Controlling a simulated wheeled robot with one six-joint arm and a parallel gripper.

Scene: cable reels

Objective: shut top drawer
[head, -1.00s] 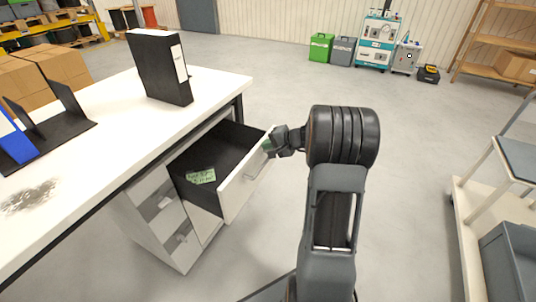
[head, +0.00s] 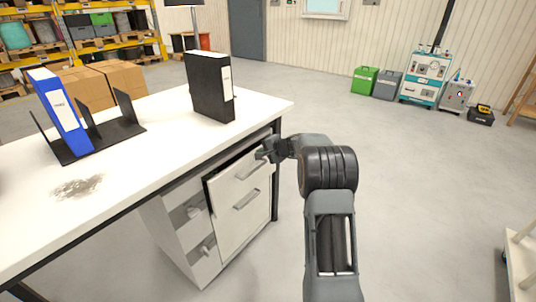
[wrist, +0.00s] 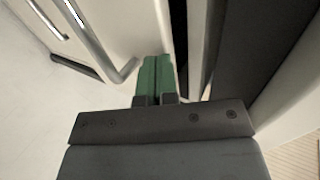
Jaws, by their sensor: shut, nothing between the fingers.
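The top drawer (head: 232,181) is in the cabinet under the white desk. Its pale front stands slightly out, with a thin dark gap along its left and top edges. Its bar handle (head: 249,171) shows on the front, and in the wrist view the handle (wrist: 88,40) is left of the fingers. My gripper (head: 264,154) is shut and empty at the upper right of the drawer front. In the wrist view its green fingertips (wrist: 155,76) lie together at the drawer's pale front, beside a dark gap; I cannot tell if they touch it.
The white desk (head: 140,142) overhangs the cabinet and carries a black binder (head: 207,88), a blue binder (head: 60,112) and a black rack. Another handle (head: 246,200) sits below the top one.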

